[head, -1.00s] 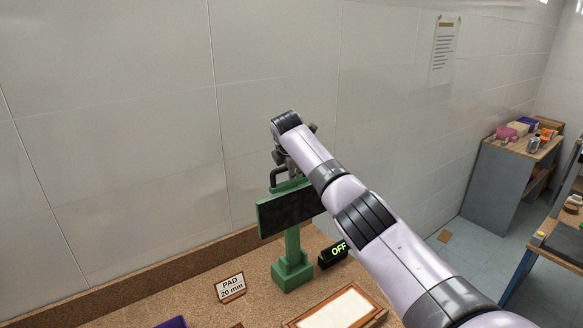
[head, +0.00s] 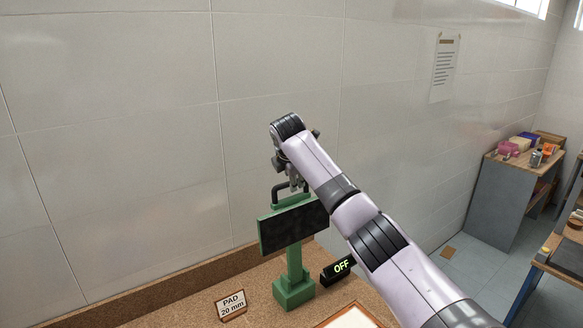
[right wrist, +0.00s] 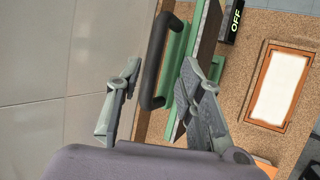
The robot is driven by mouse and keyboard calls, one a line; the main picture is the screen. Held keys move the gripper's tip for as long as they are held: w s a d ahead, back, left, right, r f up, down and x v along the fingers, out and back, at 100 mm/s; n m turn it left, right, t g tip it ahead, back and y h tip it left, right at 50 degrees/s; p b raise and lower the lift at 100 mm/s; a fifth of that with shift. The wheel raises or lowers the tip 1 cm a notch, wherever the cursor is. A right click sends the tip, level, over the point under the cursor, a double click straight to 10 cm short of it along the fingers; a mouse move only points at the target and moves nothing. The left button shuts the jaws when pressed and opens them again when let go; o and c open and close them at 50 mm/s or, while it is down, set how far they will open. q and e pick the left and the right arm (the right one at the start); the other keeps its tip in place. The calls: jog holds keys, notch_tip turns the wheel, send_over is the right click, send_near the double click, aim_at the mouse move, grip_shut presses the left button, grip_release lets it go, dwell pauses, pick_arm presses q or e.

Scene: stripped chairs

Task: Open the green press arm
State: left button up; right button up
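The green press (head: 293,272) stands on the brown bench, with a dark flat panel in a green frame (head: 263,236) at its top. A black bar handle (head: 283,187) rises from the green top edge. My right gripper (head: 296,180) is just above and behind that edge, close to the handle. In the right wrist view the gripper (right wrist: 160,70) is open, with the black handle (right wrist: 154,62) between its spread fingers. The right finger overlaps the green press (right wrist: 177,62) in the picture; contact cannot be told. My left gripper is not in view.
A black box reading OFF (head: 339,269) sits right of the press. A card reading PAD 20 mm (head: 232,305) stands front left. A wood-framed white tray (right wrist: 281,88) lies on the bench. The tiled wall (head: 120,150) is close behind.

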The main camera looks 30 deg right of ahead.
jog(key=v, duration=0.7)
jog(key=shift+s, duration=0.1)
